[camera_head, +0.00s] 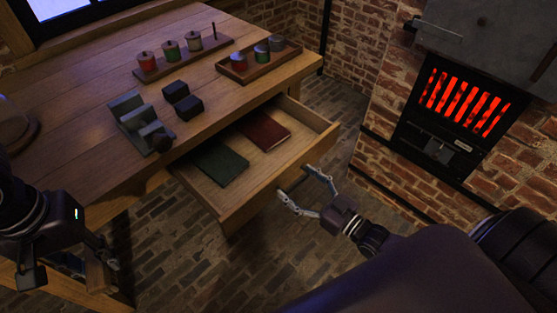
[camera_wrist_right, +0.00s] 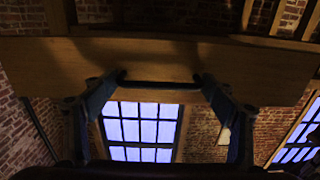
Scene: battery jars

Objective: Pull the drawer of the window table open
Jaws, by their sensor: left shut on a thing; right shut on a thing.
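The window table (camera_head: 75,125) has its drawer (camera_head: 240,207) standing well out from its front. A green book (camera_head: 222,163) and a red book (camera_head: 264,131) lie inside it. In the right wrist view the handle (camera_wrist_right: 160,86) runs between the two fingertips, under the wooden drawer front (camera_wrist_right: 150,60). My left gripper (camera_head: 68,265) is low at the left, beside the table's front leg. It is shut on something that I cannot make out.
On the tabletop are a rack of spools (camera_head: 172,57), a tray of small jars (camera_head: 232,69), a grey stepped block (camera_head: 129,119) and dark blocks (camera_head: 189,107). A glowing stove (camera_head: 450,138) stands at the right. Brick floor (camera_head: 260,265) lies clear before the drawer.

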